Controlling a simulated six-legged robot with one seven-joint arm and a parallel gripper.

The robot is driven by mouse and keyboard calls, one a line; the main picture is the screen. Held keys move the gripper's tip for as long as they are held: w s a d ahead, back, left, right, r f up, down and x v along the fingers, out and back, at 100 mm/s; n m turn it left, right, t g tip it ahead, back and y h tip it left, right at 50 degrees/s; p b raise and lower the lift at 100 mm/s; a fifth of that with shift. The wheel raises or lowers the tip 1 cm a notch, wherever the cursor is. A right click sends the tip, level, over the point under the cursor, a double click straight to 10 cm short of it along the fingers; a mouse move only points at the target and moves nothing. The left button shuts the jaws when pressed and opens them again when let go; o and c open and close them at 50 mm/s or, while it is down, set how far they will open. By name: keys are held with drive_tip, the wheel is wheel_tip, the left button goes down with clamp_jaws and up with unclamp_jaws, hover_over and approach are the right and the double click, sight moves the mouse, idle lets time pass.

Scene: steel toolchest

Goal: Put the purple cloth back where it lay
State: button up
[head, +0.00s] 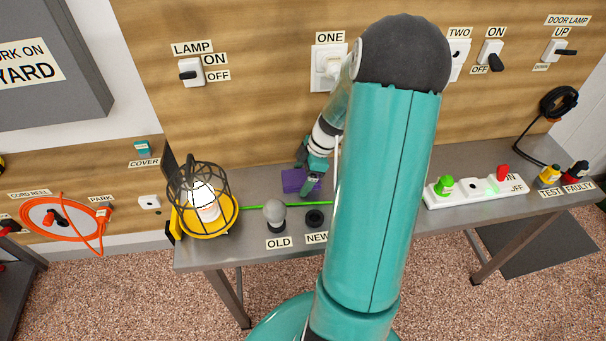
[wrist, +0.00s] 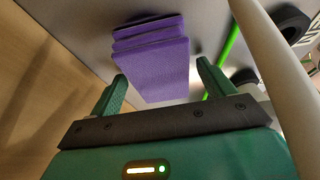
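The purple cloth (head: 293,181) is a folded, layered block on the grey bench, below the outlet marked ONE. In the wrist view the cloth (wrist: 152,60) shows just beyond and partly between my fingertips. My gripper (head: 311,180) is low over the bench, beside the cloth at its right in the head view. In the wrist view my gripper (wrist: 162,76) has its fingers spread. A gap shows between the cloth and the right finger; I cannot tell whether the left finger touches it. My arm hides part of the bench.
A lit caged lamp (head: 204,205), a grey-white bulb (head: 275,213) by OLD and a dark ring (head: 315,218) by NEW stand on the bench. A green strip (head: 259,207) runs behind them. A white power strip (head: 476,187) lies right. A pale cable (wrist: 270,60) passes close to my gripper.

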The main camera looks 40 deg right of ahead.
drive_tip(key=shift+r, duration=0.1)
drive_tip(key=v, duration=0.5)
drive_tip(key=shift+d+r, duration=0.1)
drive_tip(key=shift+r, duration=0.2)
drive_tip(key=s+d, duration=0.2)
drive_tip(key=d, duration=0.1)
drive_tip(key=s+d, duration=0.2)
drive_tip(key=d, duration=0.1)
drive_tip(key=s+d, duration=0.2)
drive_tip(key=d, duration=0.1)
drive_tip(key=shift+s+d+f, duration=0.25)
drive_tip(key=shift+s+d, duration=0.1)
drive_tip(key=shift+s, duration=0.05)
idle(0.4)
